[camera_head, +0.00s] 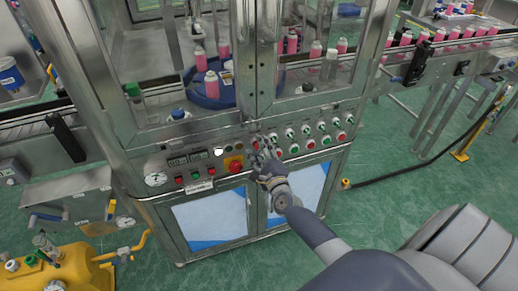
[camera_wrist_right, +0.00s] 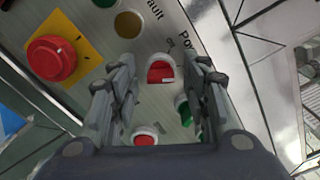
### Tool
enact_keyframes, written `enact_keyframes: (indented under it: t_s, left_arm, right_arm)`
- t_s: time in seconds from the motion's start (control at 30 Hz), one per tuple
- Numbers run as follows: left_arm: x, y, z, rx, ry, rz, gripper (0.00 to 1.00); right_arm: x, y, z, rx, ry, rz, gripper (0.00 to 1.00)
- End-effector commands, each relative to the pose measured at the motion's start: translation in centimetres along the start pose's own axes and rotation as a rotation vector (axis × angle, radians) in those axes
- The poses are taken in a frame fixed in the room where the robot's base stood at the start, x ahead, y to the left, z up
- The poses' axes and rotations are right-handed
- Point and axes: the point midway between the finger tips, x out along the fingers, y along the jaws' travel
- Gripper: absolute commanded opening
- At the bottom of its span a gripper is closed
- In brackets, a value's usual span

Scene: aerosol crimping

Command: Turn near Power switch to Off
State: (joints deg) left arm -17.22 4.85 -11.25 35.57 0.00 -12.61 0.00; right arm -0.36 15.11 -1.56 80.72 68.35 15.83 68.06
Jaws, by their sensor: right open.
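The red Power switch (camera_wrist_right: 160,72) sits on the machine's control panel in the right wrist view, with a label starting "Po" (camera_wrist_right: 186,44) beside it. The label is partly hidden by a finger. My right gripper (camera_wrist_right: 160,76) is open, its two fingers on either side of the red switch. Whether the fingers touch it cannot be told. In the head view my right gripper (camera_head: 262,146) is at the panel's front and hides the switch. My left gripper is not in view.
A red emergency button (camera_wrist_right: 52,58) on a yellow plate lies to the left. A green button (camera_wrist_right: 183,108) and a red button (camera_wrist_right: 146,138) are close to the fingers. Rows of knobs (camera_head: 308,130) line the panel to the right. Green floor (camera_head: 400,190) is open in front.

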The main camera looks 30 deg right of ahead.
Motion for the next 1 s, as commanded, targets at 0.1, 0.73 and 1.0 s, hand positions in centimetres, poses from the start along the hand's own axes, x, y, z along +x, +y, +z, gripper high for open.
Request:
enact_keyframes:
  t_s: [0.1,0.73,1.0]
  left_arm:
    - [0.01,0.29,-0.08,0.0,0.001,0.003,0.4]
    - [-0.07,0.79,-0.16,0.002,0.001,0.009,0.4]
    - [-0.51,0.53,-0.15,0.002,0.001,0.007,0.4]
  right_arm:
    - [0.05,-0.02,0.0,0.0,0.0,0.0,0.43]
    - [0.01,-0.02,0.01,-0.019,0.0,0.0,0.0]
    - [0.02,-0.08,0.04,-0.146,0.0,0.0,0.0]
